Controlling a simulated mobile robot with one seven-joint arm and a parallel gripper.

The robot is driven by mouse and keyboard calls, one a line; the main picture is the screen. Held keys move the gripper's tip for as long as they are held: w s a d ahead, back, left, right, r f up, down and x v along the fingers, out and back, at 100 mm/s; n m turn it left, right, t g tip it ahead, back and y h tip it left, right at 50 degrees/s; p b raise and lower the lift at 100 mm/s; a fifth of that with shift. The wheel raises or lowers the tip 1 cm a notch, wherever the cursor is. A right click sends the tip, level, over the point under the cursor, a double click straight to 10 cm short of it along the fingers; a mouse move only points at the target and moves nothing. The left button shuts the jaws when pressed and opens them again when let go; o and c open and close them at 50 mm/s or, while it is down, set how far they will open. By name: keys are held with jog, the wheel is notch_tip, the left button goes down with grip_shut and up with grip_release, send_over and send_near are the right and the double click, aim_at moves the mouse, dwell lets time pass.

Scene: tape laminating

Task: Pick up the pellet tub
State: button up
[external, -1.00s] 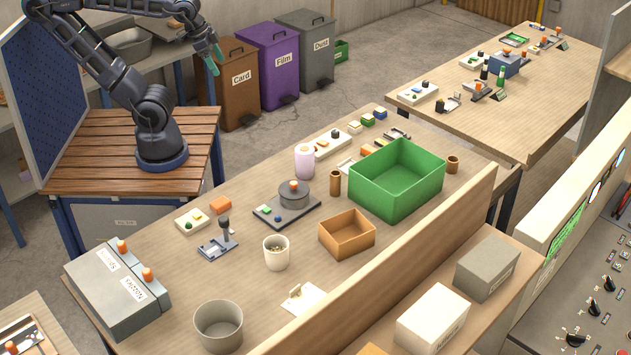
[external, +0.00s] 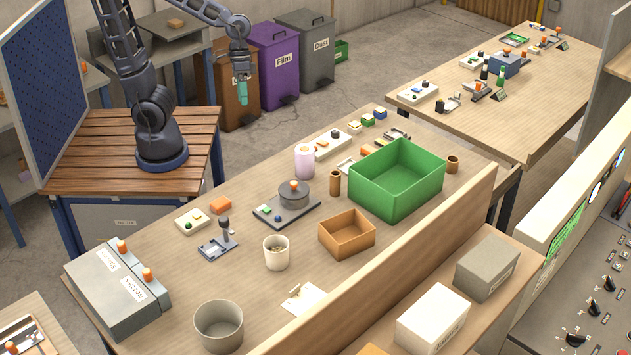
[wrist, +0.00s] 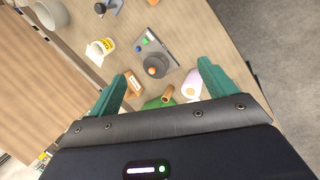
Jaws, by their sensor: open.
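The pellet tub (external: 276,254) is a small whitish cup with pellets inside. It stands upright on the long wooden bench, between the small lever device and the orange box. In the wrist view the tub (wrist: 96,51) shows at upper left with a yellow label. My gripper (external: 243,103) hangs high, fingers down, in front of the bins beyond the bench's far edge, well away from the tub. In the wrist view its teal fingers (wrist: 162,72) are spread apart with nothing held between them.
A grey bucket (external: 219,327), lever device (external: 217,245), orange box (external: 347,234) and dark plate with a round weight (external: 287,209) surround the tub. A green crate (external: 397,180) and pink cylinder (external: 304,162) stand farther back. A raised wooden ledge (external: 400,260) runs along the near side.

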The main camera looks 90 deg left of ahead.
jog(key=w+d+f+n+g+h, duration=0.25)
jog(key=w+d+f, duration=0.2)
jog(key=d, duration=0.35)
jog(key=w+d+f+n+g+h, duration=0.1)
jog(key=w+d+f+n+h, duration=0.2)
jog(key=d+f, duration=0.45)
jog(key=n+h, duration=0.3)
jog(key=n, duration=0.3)
send_near(274, 263)
jog(key=shift+s+d+f+g, duration=0.2)
jog(key=shift+s+d+f, duration=0.1)
jog(key=shift+d, duration=0.1)
jog(key=shift+s+d+f+g, duration=0.15)
jog(key=shift+s+d+f, duration=0.05)
jog(key=shift+d+f, duration=0.2)
jog(key=shift+w+x, duration=0.2)
jog(key=shift+x, duration=1.1)
jog(key=shift+w+x, duration=0.2)
jog(key=shift+x, duration=1.1)
jog(key=shift+d, duration=0.1)
jog(key=c, duration=1.1)
